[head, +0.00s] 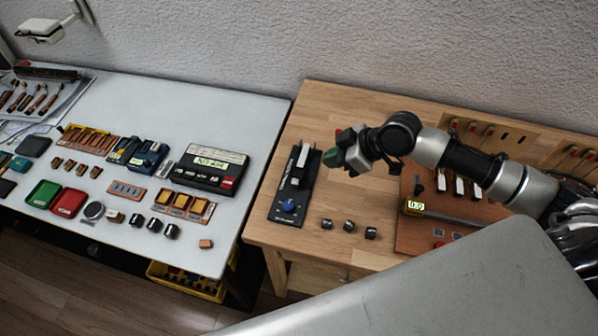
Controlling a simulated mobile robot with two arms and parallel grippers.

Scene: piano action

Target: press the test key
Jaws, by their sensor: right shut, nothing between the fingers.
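A black device (283,208) with a blue knob lies at the left of the wooden bench. A narrow white key-like strip (303,155) stands near its far end. A brown board (420,235) to the right carries several white key-like pieces (459,186) and a small yellow-framed display (414,207). I cannot tell for certain which piece is the test key. My right gripper (346,157) is shut and empty, apparently above the bench between the device and the board. Its arm hides part of the board. My left gripper is not in view.
The white table (190,95) at left holds a black label box (210,169), green and red trays and many small parts. Racks with red-tipped pieces (487,131) stand along the wall.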

